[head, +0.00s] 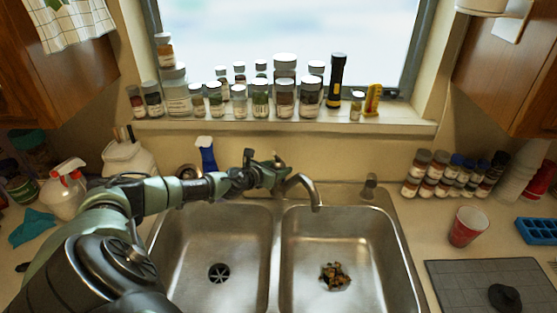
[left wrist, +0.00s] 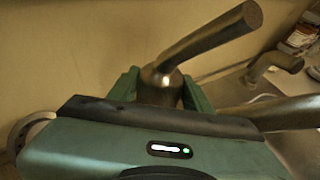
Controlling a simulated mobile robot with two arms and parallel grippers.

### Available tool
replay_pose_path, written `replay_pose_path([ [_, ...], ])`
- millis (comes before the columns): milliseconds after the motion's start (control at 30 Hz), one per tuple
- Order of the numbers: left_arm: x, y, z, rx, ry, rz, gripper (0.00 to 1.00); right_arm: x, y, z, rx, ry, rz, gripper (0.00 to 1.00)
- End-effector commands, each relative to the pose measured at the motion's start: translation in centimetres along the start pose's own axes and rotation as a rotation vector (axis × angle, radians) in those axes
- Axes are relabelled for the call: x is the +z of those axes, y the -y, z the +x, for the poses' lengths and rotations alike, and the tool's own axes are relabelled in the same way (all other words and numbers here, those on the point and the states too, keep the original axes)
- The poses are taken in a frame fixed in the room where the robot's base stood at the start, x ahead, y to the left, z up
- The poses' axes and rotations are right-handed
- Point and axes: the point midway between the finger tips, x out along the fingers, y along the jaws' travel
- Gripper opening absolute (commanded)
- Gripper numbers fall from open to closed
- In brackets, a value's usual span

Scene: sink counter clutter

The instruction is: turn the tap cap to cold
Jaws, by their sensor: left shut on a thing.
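The tap's metal cap (left wrist: 160,88) shows in the left wrist view, a round body with a lever (left wrist: 215,42) that slants up and to the right. My left gripper (left wrist: 160,92) has one green finger on each side of the cap and is shut on it. In the head view my left arm reaches across the left basin to the tap, and my left gripper (head: 272,176) covers most of the cap. The tap's spout (head: 307,188) curves out over the sink near the divider. My right gripper is not in view.
The double sink (head: 275,250) lies below, with brown scraps (head: 335,275) in the right basin. Jars and a black flashlight (head: 336,80) line the window sill behind the tap. A blue spray bottle (head: 207,155) stands left of the tap. A red cup (head: 467,227) stands on the right counter.

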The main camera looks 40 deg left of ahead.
Motion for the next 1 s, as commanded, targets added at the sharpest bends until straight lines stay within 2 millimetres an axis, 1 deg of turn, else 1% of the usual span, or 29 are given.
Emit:
replay_pose_path([
  [33,0.47,0.02,-0.05,0.019,0.004,-0.009,0.09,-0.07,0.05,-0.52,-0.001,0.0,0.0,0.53],
  [100,0.4,0.0,0.01,0.046,0.005,-0.019,0.09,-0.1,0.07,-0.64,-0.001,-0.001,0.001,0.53],
  [600,0.22,-0.05,0.07,0.214,0.006,-0.089,0.09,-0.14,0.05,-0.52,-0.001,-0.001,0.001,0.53],
  [1000,0.21,-0.12,0.03,0.247,0.005,-0.101,0.09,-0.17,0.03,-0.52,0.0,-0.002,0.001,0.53],
])
